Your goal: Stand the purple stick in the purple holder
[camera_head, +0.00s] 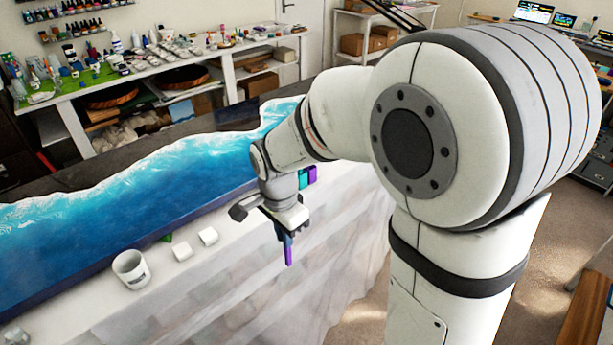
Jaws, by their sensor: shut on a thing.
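My gripper (286,236) is shut on the purple stick (289,254) near the middle of the picture. The stick points downward, with its lower part showing below the fingers. It shows against the pale front of the work table; its height above the surface is hard to judge. A purple block-like thing (312,173), probably the purple holder, shows just behind and to the right of my wrist, beside a teal one (302,180). My arm partly hides both, so their openings do not show. The stick is apart from them.
A blue wave-patterned resin panel (110,222) lies along the work table. On the pale strip (90,298) in front of it stand a white cup (131,270), two small white blocks (182,251) and a small green thing (166,238). My arm covers the right side.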

